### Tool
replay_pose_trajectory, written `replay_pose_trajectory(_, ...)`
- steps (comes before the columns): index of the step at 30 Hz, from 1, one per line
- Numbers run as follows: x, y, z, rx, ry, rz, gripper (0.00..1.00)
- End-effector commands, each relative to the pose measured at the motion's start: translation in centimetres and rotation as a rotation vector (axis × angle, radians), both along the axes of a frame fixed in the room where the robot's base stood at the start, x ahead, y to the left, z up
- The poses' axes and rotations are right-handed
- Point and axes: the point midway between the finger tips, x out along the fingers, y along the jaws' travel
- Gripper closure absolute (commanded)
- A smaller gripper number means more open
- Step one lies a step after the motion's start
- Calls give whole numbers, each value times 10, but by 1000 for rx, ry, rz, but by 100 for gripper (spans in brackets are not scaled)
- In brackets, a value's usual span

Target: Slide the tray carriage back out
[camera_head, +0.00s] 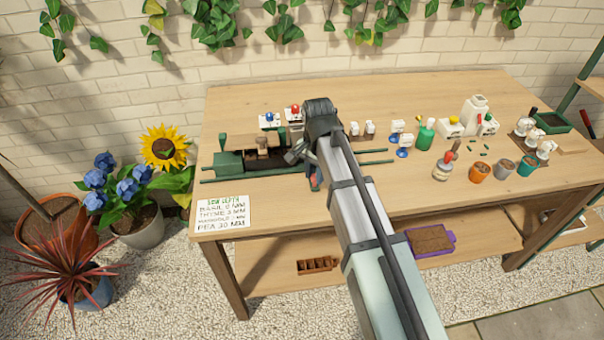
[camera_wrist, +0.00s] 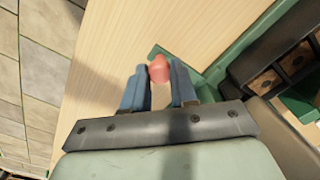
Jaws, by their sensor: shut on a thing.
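My gripper (camera_head: 314,181) is low over the left part of the bench, at the front of the green rails (camera_head: 376,152). In the wrist view its two blue-grey fingers close around a round red knob (camera_wrist: 158,69). A green carriage frame (camera_wrist: 240,68) lies beside the knob, with a dark tray (camera_wrist: 264,83) with brown-filled cells at the right edge. In the head view the green station (camera_head: 229,163) stands at the left end of the rails. My arm hides part of the rails and carriage.
A sow-depth card (camera_head: 222,214) lies at the bench's front left corner. Red-topped (camera_head: 295,111) and blue-topped (camera_head: 270,117) devices stand behind the rails. Pots, including an orange one (camera_head: 480,172), and bottles crowd the right. The bench front right of my arm is mostly clear.

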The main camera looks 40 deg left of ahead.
Motion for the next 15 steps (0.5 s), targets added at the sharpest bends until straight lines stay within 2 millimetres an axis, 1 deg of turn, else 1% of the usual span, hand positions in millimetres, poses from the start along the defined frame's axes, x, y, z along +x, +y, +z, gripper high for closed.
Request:
replay_pose_trajectory(1, 10, -11, 0, -1, -1, -5, 100)
replay_pose_trajectory(15, 101, -101, 0, -1, -1, -5, 100)
